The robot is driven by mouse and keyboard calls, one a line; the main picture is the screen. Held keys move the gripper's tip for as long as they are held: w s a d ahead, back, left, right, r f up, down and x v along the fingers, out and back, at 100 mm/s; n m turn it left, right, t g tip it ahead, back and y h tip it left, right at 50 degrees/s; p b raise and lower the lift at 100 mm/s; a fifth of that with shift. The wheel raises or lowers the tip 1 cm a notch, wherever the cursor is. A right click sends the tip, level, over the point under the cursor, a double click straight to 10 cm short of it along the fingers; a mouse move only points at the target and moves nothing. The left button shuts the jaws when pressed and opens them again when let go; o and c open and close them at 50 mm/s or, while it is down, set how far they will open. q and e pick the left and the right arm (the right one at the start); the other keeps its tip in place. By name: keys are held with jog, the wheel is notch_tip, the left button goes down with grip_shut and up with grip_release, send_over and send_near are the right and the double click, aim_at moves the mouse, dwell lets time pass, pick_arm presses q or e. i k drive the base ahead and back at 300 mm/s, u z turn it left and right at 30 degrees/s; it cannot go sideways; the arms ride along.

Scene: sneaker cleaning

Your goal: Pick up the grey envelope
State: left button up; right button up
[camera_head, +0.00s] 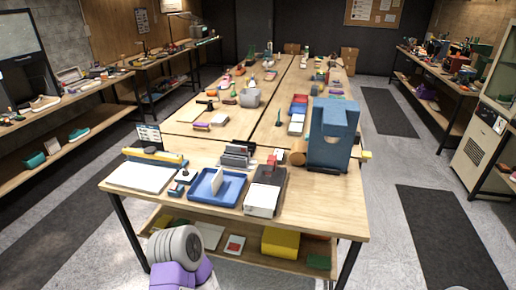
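I cannot make out a thing that is surely the grey envelope at this size. A pale, flat, upright piece (217,180) stands tilted in a blue tray (234,201) near the front edge of the long wooden table (318,216). Just right of the tray, a white sheet or card (263,198) rests at the front of a dark box (272,174). Grey, flat pieces (238,155) stand in a dark holder behind the tray. Neither of my grippers shows in the head view.
A large blue block-like thing (331,135) stands at the table's right, beside a brown cylinder (297,151). A white pad (141,177) lies at the front left. A lower shelf holds a yellow box (281,243). Benches line both walls, with open floor aisles between.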

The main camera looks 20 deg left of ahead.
aim_at(230, 147)
jog(key=u, duration=0.35)
jog(key=i, duration=0.7)
jog(key=u, duration=0.65)
